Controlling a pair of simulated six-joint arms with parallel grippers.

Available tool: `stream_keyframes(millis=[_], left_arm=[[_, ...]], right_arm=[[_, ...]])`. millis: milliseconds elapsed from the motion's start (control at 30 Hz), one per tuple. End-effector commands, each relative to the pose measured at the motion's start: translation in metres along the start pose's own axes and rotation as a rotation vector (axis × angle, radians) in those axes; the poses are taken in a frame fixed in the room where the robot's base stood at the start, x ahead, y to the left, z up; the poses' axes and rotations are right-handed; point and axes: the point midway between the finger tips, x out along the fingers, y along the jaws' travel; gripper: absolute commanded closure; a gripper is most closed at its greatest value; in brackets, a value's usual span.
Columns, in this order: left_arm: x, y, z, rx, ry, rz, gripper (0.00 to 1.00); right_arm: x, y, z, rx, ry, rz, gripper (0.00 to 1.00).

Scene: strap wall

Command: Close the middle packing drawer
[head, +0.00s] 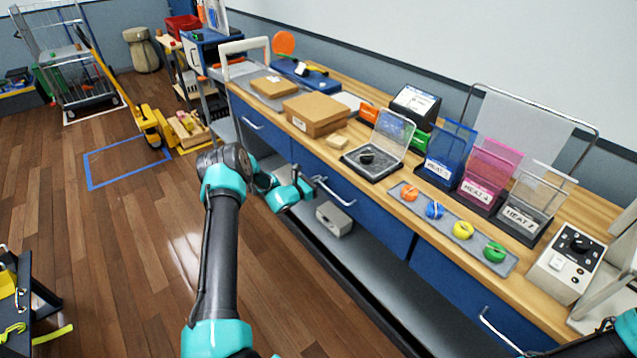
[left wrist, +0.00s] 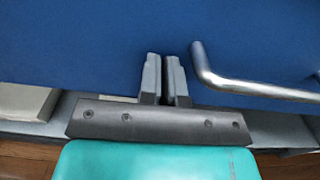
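The middle packing drawer (head: 372,222) has a blue front under the wooden bench top, with a silver bar handle (head: 335,192). How far it stands out from the bench is hard to tell. My left gripper (head: 308,188) is at this front, just left of the handle. In the left wrist view, the two grey fingers (left wrist: 164,78) are close together with only a thin gap and nothing visible between them. They point at the blue drawer front (left wrist: 90,45); contact cannot be told. The handle (left wrist: 235,85) lies to their right, outside the fingers. My right gripper is not visible; only part of that arm shows at bottom right.
The bench also has a left drawer (head: 262,128) and a right drawer (head: 465,300). A grey lower shelf (head: 375,270) holds a small grey box (head: 334,219). The bench top carries cardboard boxes, clear cases and a tray of coloured rolls. The wooden floor (head: 130,240) in front is open.

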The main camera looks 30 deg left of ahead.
Motion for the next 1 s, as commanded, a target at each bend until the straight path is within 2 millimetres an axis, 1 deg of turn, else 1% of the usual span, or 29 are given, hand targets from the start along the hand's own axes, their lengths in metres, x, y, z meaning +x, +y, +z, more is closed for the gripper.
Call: stream_keyframes(millis=[33,167,267,367,500,800,900,1000], left_arm=[[0.006,-0.003,0.002,0.001,-0.003,-0.003,1.0],[0.004,-0.004,0.003,0.001,-0.004,-0.005,1.0],[-0.002,-0.005,0.003,0.001,-0.003,-0.008,1.0],[-0.013,-0.006,0.002,0.0,-0.002,-0.011,1.0],[-0.032,-0.008,0.002,0.0,-0.001,-0.016,1.0],[-0.092,-0.006,0.001,-0.001,0.0,-0.013,1.0],[-0.109,-0.006,0.001,0.0,-0.001,-0.015,1.0],[-0.12,-0.006,0.001,-0.001,0.0,-0.015,1.0]], right_arm=[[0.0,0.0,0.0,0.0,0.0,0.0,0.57],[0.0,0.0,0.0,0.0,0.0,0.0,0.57],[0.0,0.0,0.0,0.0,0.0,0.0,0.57],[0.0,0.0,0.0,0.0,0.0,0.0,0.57],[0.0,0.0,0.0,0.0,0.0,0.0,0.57],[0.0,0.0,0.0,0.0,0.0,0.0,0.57],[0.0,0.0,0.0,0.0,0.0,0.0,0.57],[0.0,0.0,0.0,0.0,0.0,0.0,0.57]])
